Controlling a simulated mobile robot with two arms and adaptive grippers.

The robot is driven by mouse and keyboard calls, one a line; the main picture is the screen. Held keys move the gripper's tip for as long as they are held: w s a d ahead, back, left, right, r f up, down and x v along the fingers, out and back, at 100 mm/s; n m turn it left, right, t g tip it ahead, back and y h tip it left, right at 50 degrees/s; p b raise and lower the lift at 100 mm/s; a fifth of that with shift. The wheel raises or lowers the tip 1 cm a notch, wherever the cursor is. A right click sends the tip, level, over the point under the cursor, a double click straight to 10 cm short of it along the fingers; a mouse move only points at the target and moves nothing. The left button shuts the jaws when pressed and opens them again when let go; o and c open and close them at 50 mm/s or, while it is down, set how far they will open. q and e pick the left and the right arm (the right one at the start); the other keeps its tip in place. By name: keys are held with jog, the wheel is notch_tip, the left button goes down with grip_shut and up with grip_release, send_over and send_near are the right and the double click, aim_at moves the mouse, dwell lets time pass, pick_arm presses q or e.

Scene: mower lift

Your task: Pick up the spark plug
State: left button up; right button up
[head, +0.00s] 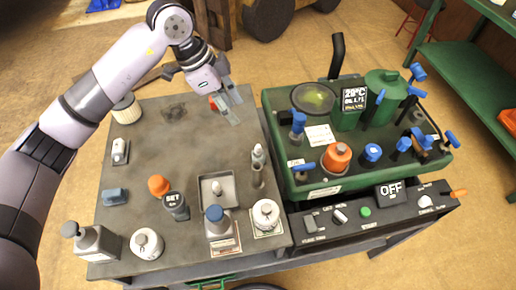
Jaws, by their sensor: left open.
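A small pale upright piece (258,154) at the right edge of the grey bench (185,140) looks like the spark plug, but it is too small to be sure. A similar pale piece (217,188) stands in a shallow grey tray (207,203). My left gripper (230,107) is open above the far right part of the bench, beyond both pieces and apart from them. A small red-orange thing (212,103) shows beside its fingers, partly hidden. My right gripper is out of view.
A green machine (370,150) with blue-handled parts and an orange cap (337,156) stands right of the bench. Bottles and canisters, including a blue-capped one (217,222), line the bench's near side. The bench's middle is mostly clear.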

pick_arm(q)
jog(key=p, duration=0.2)
send_near(257, 146)
jog(key=x, duration=0.5)
jog(key=shift+w+d+r, duration=0.1)
jog(key=shift+d, duration=0.2)
jog(key=shift+d+f+p, duration=0.2)
jog(key=shift+f+p, duration=0.25)
jog(key=shift+f, duration=0.15)
jog(key=p+x, duration=0.1)
jog(key=x, duration=0.3)
jog(key=shift+a+f, duration=0.1)
jog(key=shift+f, duration=0.1)
grip_shut()
